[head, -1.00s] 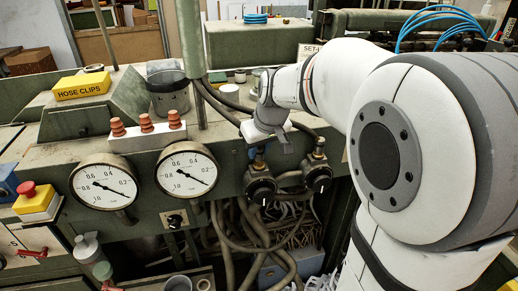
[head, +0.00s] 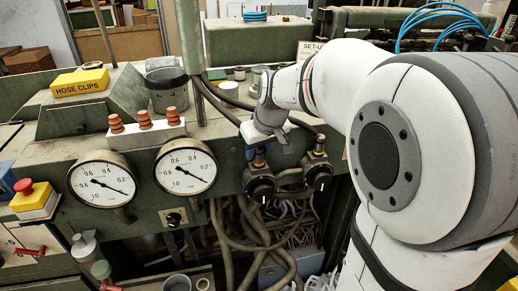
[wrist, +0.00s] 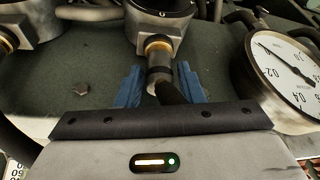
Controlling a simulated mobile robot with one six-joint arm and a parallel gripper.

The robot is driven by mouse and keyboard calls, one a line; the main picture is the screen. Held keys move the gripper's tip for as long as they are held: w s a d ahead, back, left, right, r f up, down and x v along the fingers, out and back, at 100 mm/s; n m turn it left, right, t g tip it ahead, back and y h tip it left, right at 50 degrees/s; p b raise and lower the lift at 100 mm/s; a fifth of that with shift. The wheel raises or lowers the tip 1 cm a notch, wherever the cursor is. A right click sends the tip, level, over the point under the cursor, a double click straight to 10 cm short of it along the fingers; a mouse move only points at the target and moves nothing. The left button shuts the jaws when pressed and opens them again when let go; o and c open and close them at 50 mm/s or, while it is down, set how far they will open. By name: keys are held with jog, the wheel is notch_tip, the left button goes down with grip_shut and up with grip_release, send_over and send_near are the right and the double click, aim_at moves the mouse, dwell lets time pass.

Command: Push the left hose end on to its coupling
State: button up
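In the head view my gripper (head: 262,138) is above the left coupling (head: 259,160), on top of the left black valve (head: 260,186). In the wrist view the same coupling (wrist: 158,43) shows a brass-coloured ring under a metal valve body. A grey sleeve-like hose end (wrist: 159,75) lines up with the ring and appears to meet it; how far on it sits I cannot tell. The black hose (wrist: 176,95) bends right behind it. The blue fingers of my gripper (wrist: 160,80) stand on either side, with narrow gaps showing, so they look open.
Two pressure gauges (head: 102,183) (head: 186,168) are left of the valves; one (wrist: 283,70) is close at right in the wrist view. The right valve (head: 318,176) is beside the left one. Yellow hose-clip box (head: 80,83) and grey cup (head: 166,88) stand on the bench.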

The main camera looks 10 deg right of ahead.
jog(key=shift+o, duration=1.3)
jog(key=shift+r, duration=0.1)
jog(key=a+v, duration=0.1)
jog(key=v, duration=0.6)
jog(key=s+f+m, duration=0.1)
jog(key=s+f, duration=0.4)
jog(key=s, duration=0.4)
jog(key=s+f+m+g+h, duration=0.1)
jog(key=s+f+m, duration=0.1)
jog(key=s+f, duration=0.4)
jog(key=s, duration=0.4)
jog(key=shift+d+b, duration=0.3)
jog(key=shift+w+f, duration=0.1)
jog(key=shift+c, duration=1.3)
